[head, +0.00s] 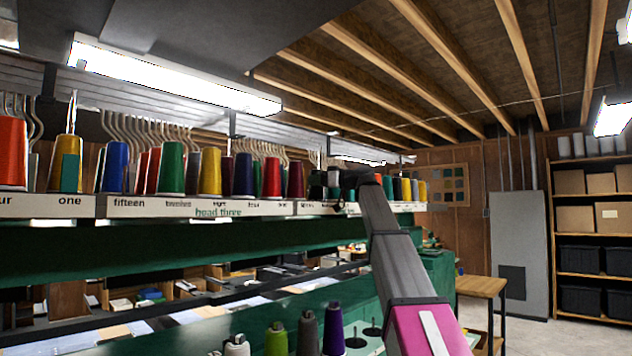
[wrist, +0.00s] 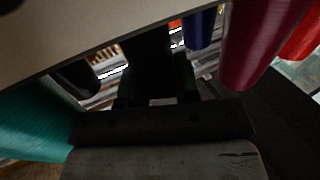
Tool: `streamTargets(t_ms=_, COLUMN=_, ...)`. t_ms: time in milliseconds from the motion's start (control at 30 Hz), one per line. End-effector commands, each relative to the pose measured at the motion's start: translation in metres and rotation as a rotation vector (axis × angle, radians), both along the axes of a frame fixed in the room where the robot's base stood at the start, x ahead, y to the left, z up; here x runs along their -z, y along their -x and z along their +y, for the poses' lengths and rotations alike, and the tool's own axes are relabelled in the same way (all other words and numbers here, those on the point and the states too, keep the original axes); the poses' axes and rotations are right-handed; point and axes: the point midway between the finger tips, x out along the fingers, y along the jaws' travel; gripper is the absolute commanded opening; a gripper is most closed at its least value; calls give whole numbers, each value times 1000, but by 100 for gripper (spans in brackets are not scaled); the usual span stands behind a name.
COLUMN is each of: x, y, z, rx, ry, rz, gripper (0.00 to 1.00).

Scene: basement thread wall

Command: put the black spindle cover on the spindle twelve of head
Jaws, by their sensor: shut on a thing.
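My gripper (head: 347,188) is in front of the right part of the thread rail, and its fingers are dark and small in the head view. In the wrist view my gripper (wrist: 155,92) is shut on a dark thing, the black spindle cover (wrist: 150,52). Its outline is hard to make out in the shade. On the rail's label strip (head: 150,207), marked head three, the word twelve stands below a green cone (head: 171,168) and a yellow cone (head: 210,172).
Many thread cones crowd the rail, among them a red cone (head: 12,155) and a blue cone (head: 115,167). In the wrist view a teal cone (wrist: 35,120) and a crimson cone (wrist: 255,45) are close by. More cones (head: 333,328) stand low in front. A wooden table (head: 482,287) stands right.

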Motion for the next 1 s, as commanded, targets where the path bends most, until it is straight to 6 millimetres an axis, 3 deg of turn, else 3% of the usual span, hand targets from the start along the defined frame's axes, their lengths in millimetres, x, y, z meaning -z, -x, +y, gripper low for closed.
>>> streamTargets(t_ms=167, x=1, y=0, z=0, rx=0, ry=0, rz=0, gripper=7)
streamTargets(t_ms=200, x=1, y=0, z=0, rx=0, ry=0, rz=0, gripper=36)
streamTargets(t_ms=267, x=1, y=0, z=0, rx=0, ry=0, rz=0, gripper=55)
streamTargets(t_ms=300, x=1, y=0, z=0, rx=0, ry=0, rz=0, gripper=59)
streamTargets(t_ms=667, x=1, y=2, z=-6, rx=1, ry=0, rz=0, gripper=59)
streamTargets(t_ms=1000, x=1, y=25, z=-59, rx=3, ry=-1, rz=-1, gripper=59)
